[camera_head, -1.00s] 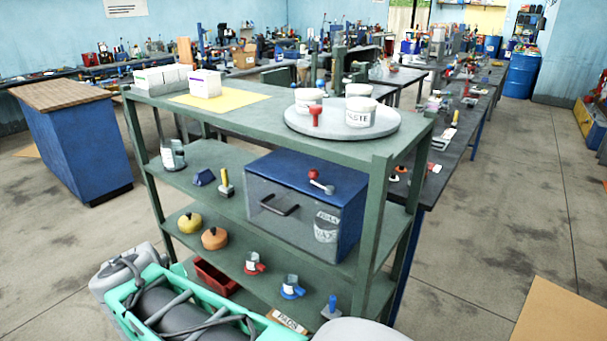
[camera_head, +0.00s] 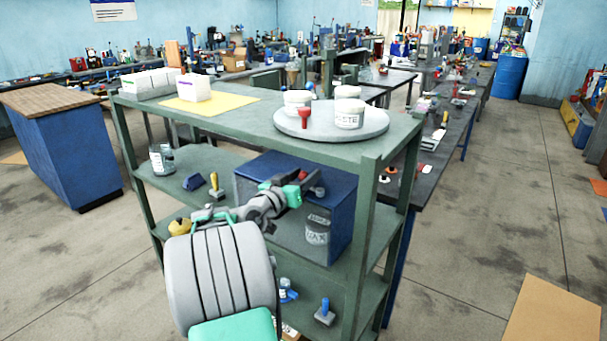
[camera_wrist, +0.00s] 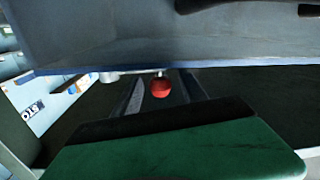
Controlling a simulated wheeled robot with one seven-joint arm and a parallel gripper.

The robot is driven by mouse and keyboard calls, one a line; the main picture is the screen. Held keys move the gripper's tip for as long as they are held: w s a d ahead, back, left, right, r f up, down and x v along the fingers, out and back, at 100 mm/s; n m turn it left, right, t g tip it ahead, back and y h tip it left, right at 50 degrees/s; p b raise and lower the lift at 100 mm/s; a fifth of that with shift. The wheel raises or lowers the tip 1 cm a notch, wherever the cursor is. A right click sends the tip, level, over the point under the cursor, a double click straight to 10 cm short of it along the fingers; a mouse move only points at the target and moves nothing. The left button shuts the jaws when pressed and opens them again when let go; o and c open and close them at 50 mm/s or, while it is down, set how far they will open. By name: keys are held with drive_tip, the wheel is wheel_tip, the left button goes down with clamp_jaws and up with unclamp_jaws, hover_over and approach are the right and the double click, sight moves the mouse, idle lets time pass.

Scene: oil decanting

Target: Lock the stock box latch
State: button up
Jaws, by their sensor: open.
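My gripper (camera_head: 291,191) is open at the knob, with green fingertips. In the wrist view the red knob (camera_wrist: 161,87) shows just beyond a green finger pad; the other finger is not clearly visible. I cannot tell whether a finger touches the knob.
A round tray (camera_head: 290,128) with white tubs and a red object stands on the rack top (camera_head: 240,125) above the box. Rack posts stand close by.

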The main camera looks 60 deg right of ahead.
drive_tip(key=shift+c, duration=0.5)
clamp_jaws()
idle(0.9)
